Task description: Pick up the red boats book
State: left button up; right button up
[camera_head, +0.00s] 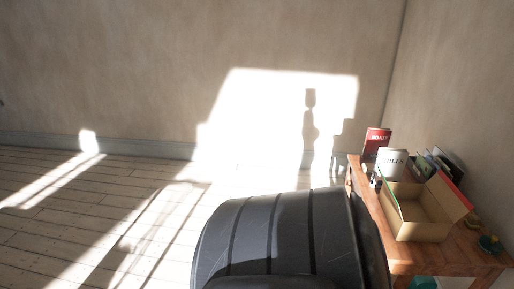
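The red boats book (377,142) stands upright at the far end of a wooden table on the right, with white lettering near its top. A white item lettered HILLS (391,163) stands in front of it and hides its lower part. Neither of my grippers is in view.
An open cardboard box (421,232) sits on the wooden table (452,257), nearer than the books. Several dark books (447,165) lean behind it by the wall. A small green and yellow item (489,243) lies at right. A large dark ribbed shape (290,235) fills the bottom centre. Floor at left is clear.

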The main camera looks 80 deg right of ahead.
aim_at(376, 138)
jog(key=z, duration=1.55)
jog(key=i+l+z, duration=0.1)
jog(key=z, duration=0.35)
jog(key=i+l+z, duration=0.15)
jog(key=z, duration=0.25)
jog(key=i+l+z, duration=0.1)
jog(key=z, duration=0.35)
jog(key=i+z, duration=0.2)
jog(key=z, duration=0.25)
jog(key=i+j+z, duration=0.2)
jog(key=i, duration=0.2)
jog(key=i+z, duration=0.2)
jog(key=i, duration=0.2)
jog(key=i+j+z, duration=0.2)
jog(key=i+j, duration=0.1)
jog(key=i, duration=0.05)
